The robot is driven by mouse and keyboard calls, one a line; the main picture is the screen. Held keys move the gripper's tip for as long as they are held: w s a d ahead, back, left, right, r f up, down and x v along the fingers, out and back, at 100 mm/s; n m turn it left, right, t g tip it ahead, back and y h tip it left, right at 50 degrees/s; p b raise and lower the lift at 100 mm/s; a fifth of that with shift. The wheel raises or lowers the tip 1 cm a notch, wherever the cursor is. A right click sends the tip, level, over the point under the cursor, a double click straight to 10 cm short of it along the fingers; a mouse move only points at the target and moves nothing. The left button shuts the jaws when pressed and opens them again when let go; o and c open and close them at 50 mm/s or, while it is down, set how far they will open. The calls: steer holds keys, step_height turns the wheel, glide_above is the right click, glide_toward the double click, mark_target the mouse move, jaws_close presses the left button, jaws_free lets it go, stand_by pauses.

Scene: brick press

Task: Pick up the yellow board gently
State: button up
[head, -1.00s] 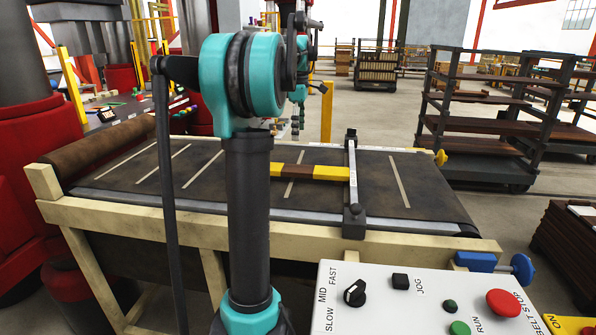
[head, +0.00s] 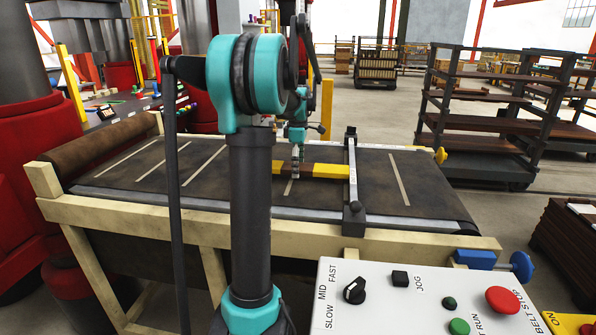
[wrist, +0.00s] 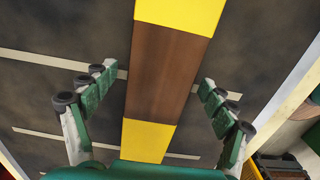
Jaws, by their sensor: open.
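The yellow board (head: 330,171) lies flat across the dark conveyor belt, yellow at its ends with a brown middle section. Its right end is at the crossbar (head: 353,195); I cannot tell whether they touch. In the wrist view the board (wrist: 170,75) runs lengthwise between the fingers. My gripper (wrist: 155,80) is open, with one green-padded finger on each side of the board and visible gaps between.
The conveyor belt (head: 385,195) has white stripes and a pale wooden frame (head: 150,214). A control panel (head: 430,290) with a red stop button stands in front. Dark shelf racks (head: 490,120) stand at the right on open floor. Red machinery (head: 30,180) is at the left.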

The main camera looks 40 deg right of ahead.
steer(key=shift+f, duration=0.6)
steer(key=c, duration=1.2)
steer(key=shift+o, duration=0.2)
steer(key=shift+r, duration=0.15)
